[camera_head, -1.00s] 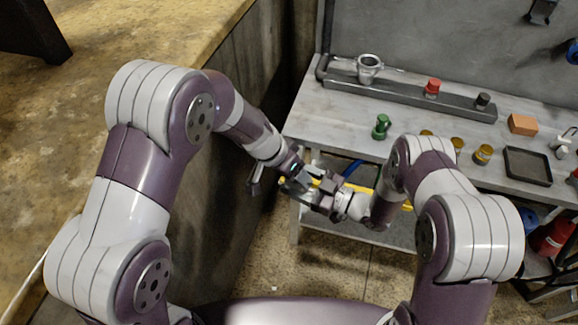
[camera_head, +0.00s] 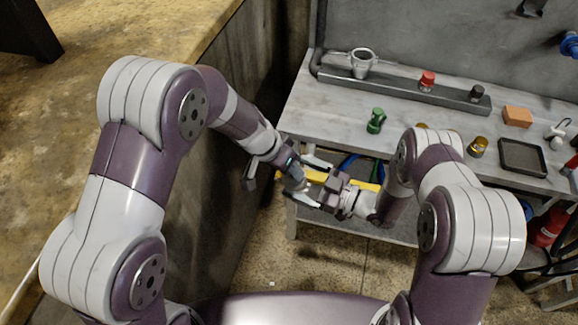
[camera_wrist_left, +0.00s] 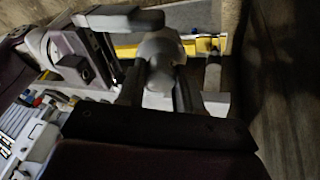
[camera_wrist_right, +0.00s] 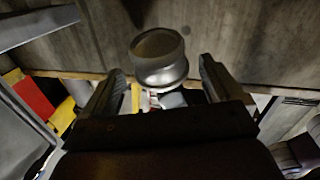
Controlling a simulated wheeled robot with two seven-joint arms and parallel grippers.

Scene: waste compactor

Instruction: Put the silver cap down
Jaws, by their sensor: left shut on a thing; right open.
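The silver cap shows in the left wrist view (camera_wrist_left: 160,55) as a rounded pale metal piece between the fingers of my left gripper (camera_wrist_left: 157,85), which is shut on it. In the right wrist view the cap (camera_wrist_right: 160,58) is cup-shaped, just beyond and between the spread fingers of my right gripper (camera_wrist_right: 160,75), which is open and empty. In the head view my left gripper (camera_head: 295,176) and right gripper (camera_head: 309,181) meet in front of the bench's left end. The cap is too small there to make out clearly.
The grey workbench (camera_head: 300,118) holds a silver cup-like part (camera_head: 362,62), a red-capped item (camera_head: 427,80), a green item (camera_head: 376,120), an orange block (camera_head: 517,116) and a black tray (camera_head: 545,168). Bare top lies at its left.

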